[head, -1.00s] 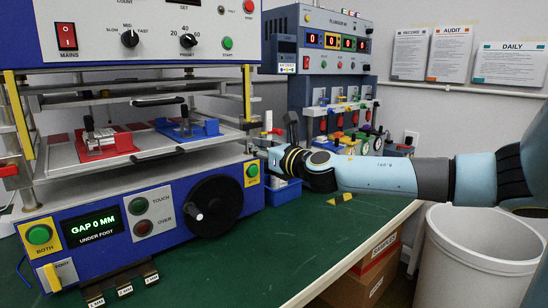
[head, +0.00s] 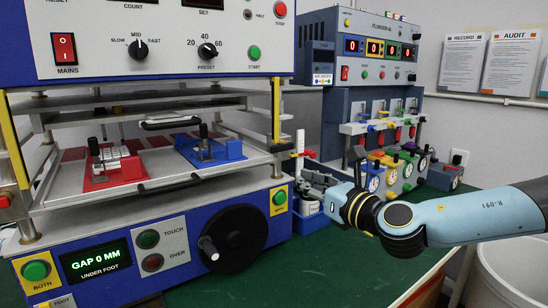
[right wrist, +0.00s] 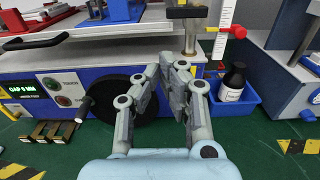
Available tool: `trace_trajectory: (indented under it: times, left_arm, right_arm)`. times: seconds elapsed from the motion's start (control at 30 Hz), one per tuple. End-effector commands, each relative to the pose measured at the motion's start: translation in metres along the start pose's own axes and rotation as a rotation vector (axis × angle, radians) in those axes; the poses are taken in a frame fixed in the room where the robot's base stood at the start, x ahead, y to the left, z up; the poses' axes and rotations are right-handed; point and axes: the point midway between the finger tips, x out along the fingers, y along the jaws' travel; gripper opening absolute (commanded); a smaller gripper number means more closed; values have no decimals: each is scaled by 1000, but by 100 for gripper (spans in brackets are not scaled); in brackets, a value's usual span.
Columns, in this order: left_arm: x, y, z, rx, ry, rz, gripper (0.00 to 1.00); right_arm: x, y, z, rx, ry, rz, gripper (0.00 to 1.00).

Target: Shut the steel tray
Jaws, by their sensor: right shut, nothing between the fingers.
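The steel tray (head: 60,193) is a pale metal plate in the tester's middle opening. It carries a red fixture (head: 118,166) and a blue fixture (head: 210,149), and a black bar handle (head: 155,187) runs along its front. The handle also shows at the upper left of the right wrist view (right wrist: 35,41). My right gripper (head: 308,182) is shut and empty, to the right of the tester's front and apart from the handle. In the right wrist view its fingers (right wrist: 176,66) point towards the tester's blue base. My left gripper is not in view.
A black handwheel (head: 233,238) with a knob sticks out of the tester's front. A blue bin (head: 309,222) with a dark bottle (right wrist: 232,82) stands beside the tester. A second tester (head: 362,100) stands behind.

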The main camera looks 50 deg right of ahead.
Motion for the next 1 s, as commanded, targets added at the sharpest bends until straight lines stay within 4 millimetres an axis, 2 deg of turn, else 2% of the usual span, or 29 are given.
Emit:
trace_trajectory:
  times: [0.07, 0.17, 0.3, 0.4, 0.57, 0.7, 0.87, 1.0]
  left_arm:
    - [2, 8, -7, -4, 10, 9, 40]
    - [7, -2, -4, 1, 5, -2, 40]
    - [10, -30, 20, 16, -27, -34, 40]
    - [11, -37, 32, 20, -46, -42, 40]
    - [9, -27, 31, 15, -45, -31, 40]
    - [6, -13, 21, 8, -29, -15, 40]
    - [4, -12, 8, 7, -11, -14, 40]
    - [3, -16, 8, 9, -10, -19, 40]
  right_arm:
    - [3, 1, 0, 1, -1, -3, 0]
    - [17, 0, -1, 2, -4, -4, 0]
    - [45, 0, -1, 5, -5, -5, 0]
    - [66, 0, 0, 5, -5, -6, 0]
    - [99, 0, 2, 6, -4, -4, 0]
    - [120, 1, 2, 6, -2, -2, 0]
    - [134, 0, 1, 2, 0, -2, 0]
    - [138, 1, 0, 0, 0, 0, 0]
